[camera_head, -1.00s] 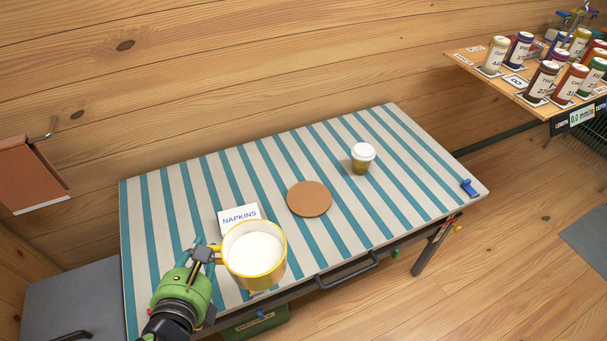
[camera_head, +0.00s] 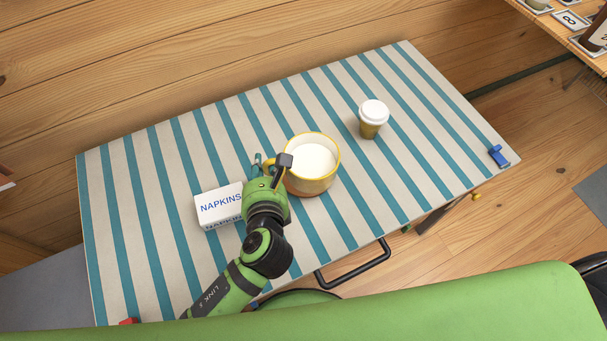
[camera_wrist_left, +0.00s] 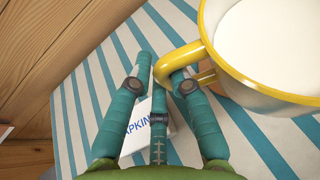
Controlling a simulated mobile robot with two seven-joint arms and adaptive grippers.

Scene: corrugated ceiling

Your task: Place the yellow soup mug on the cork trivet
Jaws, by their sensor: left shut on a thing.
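The yellow soup mug (camera_head: 297,185), filled with something white, is upright at the middle of the striped table. It also shows at the upper right of the left wrist view (camera_wrist_left: 270,98). My left gripper (camera_head: 275,164) is shut on its handle, at the mug's left side; its teal fingers (camera_wrist_left: 160,88) are around the handle in the wrist view. The cork trivet (camera_wrist_left: 208,86) shows only as a small brown patch below the mug in the wrist view; the mug hides most of it. I cannot tell whether the mug touches it. My right gripper is not in view.
A white napkins box (camera_head: 220,204) lies just left of my left gripper. A lidded cup (camera_head: 372,118) stands to the mug's right. A blue clamp (camera_head: 499,156) is at the table's right edge.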

